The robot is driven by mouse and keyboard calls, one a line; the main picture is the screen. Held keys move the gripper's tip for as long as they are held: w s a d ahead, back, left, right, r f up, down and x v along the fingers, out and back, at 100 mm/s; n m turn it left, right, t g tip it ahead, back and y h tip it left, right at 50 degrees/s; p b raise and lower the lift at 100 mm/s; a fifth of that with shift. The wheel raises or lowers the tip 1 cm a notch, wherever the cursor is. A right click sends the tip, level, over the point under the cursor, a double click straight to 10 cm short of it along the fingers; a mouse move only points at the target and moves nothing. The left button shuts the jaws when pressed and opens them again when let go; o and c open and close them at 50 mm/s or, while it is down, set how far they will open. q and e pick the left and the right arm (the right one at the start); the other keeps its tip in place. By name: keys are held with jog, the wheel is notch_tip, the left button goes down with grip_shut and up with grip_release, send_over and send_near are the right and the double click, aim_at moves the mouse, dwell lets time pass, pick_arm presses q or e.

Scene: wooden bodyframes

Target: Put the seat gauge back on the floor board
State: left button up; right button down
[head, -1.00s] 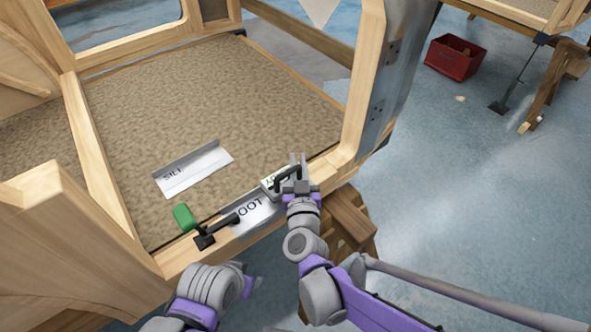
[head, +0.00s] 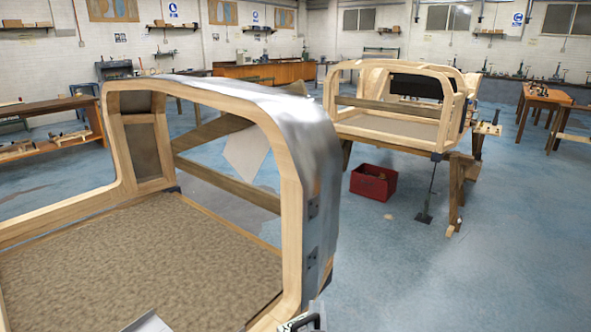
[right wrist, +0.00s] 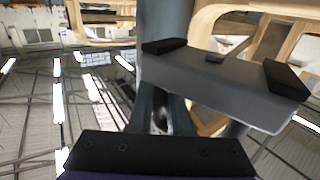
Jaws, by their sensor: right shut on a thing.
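The floor board (head: 130,255), with a speckled brown surface, lies inside the near wooden bodyframe in the head view. My right gripper (head: 317,310) shows only at the bottom edge, by the foot of the bodyframe's front post. My left gripper is out of view.
A silver plate (head: 148,323) lies on the floor board at the bottom edge. The near bodyframe's post (head: 292,240) and metal skin (head: 318,170) rise beside my right gripper. A red crate (head: 373,183) stands on the blue floor by a second bodyframe (head: 400,105). Open floor lies right.

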jog(key=d+f+m+h, duration=0.3)
jog(key=d+f+h, duration=0.1)
jog(key=d, duration=0.8)
pick_arm(q)
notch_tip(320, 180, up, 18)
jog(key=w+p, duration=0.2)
jog(key=p, duration=1.3)
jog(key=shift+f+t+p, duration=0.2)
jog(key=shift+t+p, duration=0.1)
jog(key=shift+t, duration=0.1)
pick_arm(e)
notch_tip(320, 180, up, 16)
jog(key=shift+s+d+g+h, duration=0.3)
jog(key=shift+s+d+g, duration=0.05)
jog(key=shift+d+g, duration=0.05)
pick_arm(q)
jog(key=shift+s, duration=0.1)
pick_arm(e)
jog(key=shift+s+f, duration=0.1)
